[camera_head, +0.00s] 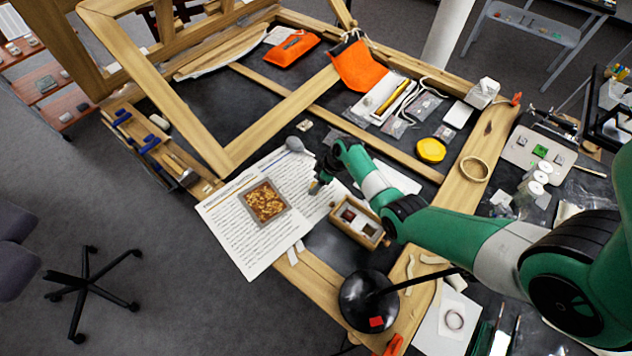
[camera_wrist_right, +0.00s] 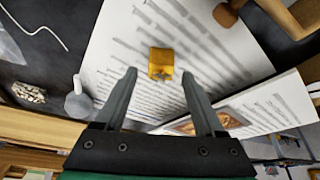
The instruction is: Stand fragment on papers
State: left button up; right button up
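The fragment is a small gold block (camera_wrist_right: 162,63) in the right wrist view, over the printed papers (camera_wrist_right: 115,35). Whether it stands or lies is hard to tell. In the head view a small yellow patch (camera_head: 314,187) beside my gripper appears to be the fragment. My right gripper (camera_wrist_right: 159,75) is open, its fingers apart, with the fragment seen between and just beyond the tips. No grip on it shows. In the head view the right gripper (camera_head: 322,180) is low over the papers (camera_head: 232,238), partly hidden by its own arm. My left gripper is not in view.
A framed brown-gold tile (camera_head: 264,202) lies on the papers to the left. A grey bulb (camera_head: 294,144) sits at their far edge. A compartmented wooden box (camera_head: 358,220) stands close on the right. A black lamp (camera_head: 368,300) is at the front.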

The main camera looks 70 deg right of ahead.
jog(key=p+v, duration=0.5)
jog(key=v, duration=0.7)
jog(key=shift+p, duration=0.35)
jog(key=shift+r, duration=0.15)
